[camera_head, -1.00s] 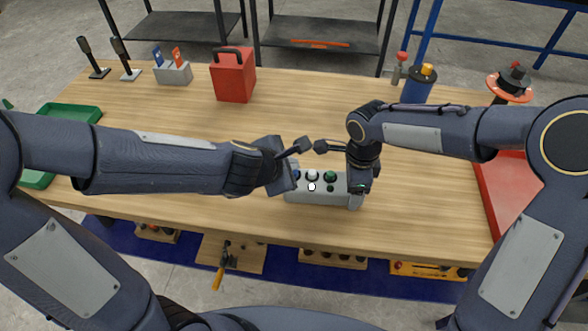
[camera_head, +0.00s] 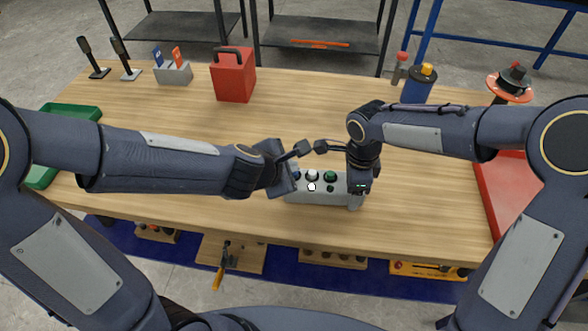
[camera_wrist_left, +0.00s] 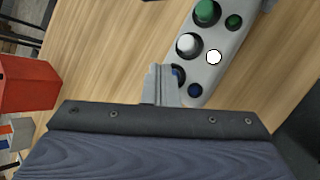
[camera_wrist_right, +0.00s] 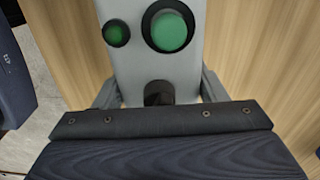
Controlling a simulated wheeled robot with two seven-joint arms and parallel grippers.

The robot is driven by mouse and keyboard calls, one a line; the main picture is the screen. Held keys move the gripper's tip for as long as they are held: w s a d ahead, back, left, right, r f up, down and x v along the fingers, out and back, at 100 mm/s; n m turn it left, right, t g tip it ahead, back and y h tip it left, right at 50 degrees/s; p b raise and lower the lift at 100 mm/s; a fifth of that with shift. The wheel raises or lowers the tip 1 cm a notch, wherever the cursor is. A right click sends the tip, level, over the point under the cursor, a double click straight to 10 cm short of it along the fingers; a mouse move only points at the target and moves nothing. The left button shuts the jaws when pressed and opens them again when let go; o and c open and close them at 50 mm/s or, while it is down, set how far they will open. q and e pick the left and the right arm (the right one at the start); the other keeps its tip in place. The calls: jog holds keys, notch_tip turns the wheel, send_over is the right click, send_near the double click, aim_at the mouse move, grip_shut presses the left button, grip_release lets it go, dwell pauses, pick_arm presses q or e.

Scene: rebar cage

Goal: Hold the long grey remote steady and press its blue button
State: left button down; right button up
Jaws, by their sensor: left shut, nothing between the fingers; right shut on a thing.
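The long grey remote (camera_head: 322,197) lies on the bench with green, white and blue round buttons, large ones beside small ones. My right gripper (camera_wrist_right: 157,92) is shut across the remote's end beyond the green buttons, one finger on each side. My left gripper (camera_wrist_left: 160,80) is shut and empty at the opposite end. Its fingertips are right at the large blue button (camera_wrist_left: 179,77) and hide part of it. I cannot tell whether they touch it. A small blue button (camera_wrist_left: 194,91) is beside it. In the head view the left gripper (camera_head: 290,178) covers that end of the remote.
A red box (camera_head: 233,80) with a handle stands at the back. A green tray (camera_head: 72,112) is at the left and a red tray (camera_head: 503,200) at the right. The bench's middle is mostly clear.

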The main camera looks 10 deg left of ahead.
pick_arm(q)
jog(key=shift+f, duration=0.55)
jog(key=shift+r, duration=0.1)
dwell(0.4)
jog(key=shift+r, duration=1.2)
notch_tip(320, 180, up, 5)
dwell(0.7)
pick_arm(e)
jog(key=o, duration=1.3)
jog(key=shift+o, duration=0.2)
